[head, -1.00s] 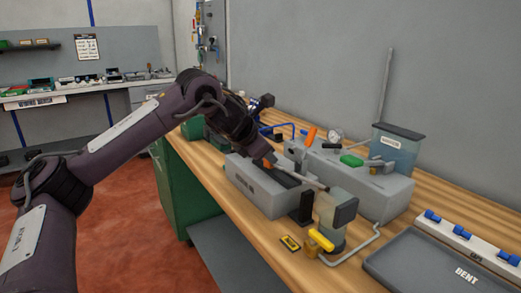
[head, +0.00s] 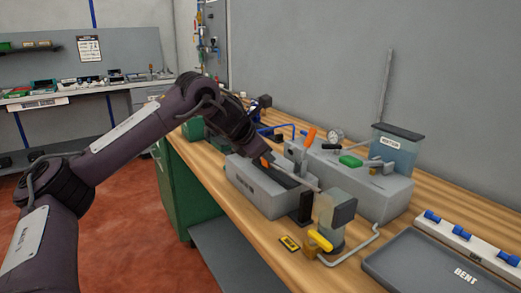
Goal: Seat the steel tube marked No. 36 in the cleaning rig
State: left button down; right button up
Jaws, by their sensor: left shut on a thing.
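My left gripper (head: 268,160) is shut on a thin steel tube (head: 303,182) above the grey trough block of the cleaning rig (head: 255,189). The tube slopes down to the right, its far end near the dark upright post (head: 300,211) and the clear-sided unit with a dark head (head: 337,212). I cannot tell whether the tube touches the rig. Its number is not readable, and the gripper and arm hide its near end. A yellow handle (head: 320,240) sits at the front of the rig. My right gripper is not in view.
Behind the trough is a long grey block (head: 385,200) with an orange handle (head: 309,137), a gauge (head: 334,135) and a green part (head: 350,161). A lidded tank (head: 397,150) stands behind. A tray marked BENT (head: 410,262) and a blue-clipped rack (head: 478,245) lie right.

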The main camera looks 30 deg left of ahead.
pick_arm(q)
jog(key=shift+w+a+f, duration=0.15)
jog(key=shift+a+f, duration=0.05)
jog(key=shift+f, duration=0.25)
jog(key=shift+w+a+f, duration=0.1)
jog(key=shift+a+f, duration=0.1)
jog(key=shift+f, duration=0.2)
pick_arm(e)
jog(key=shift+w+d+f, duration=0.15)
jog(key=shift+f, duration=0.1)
pick_arm(q)
jog(key=shift+w+f+p, duration=0.1)
jog(key=shift+w+p, duration=0.1)
jog(key=shift+p, duration=0.1)
jog(key=c, duration=1.3)
grip_release()
jog(key=shift+w+a, duration=0.1)
jog(key=shift+a, duration=0.05)
jog(key=shift+o, duration=1.5)
jog(key=shift+o, duration=0.3)
jog(key=shift+r, duration=0.2)
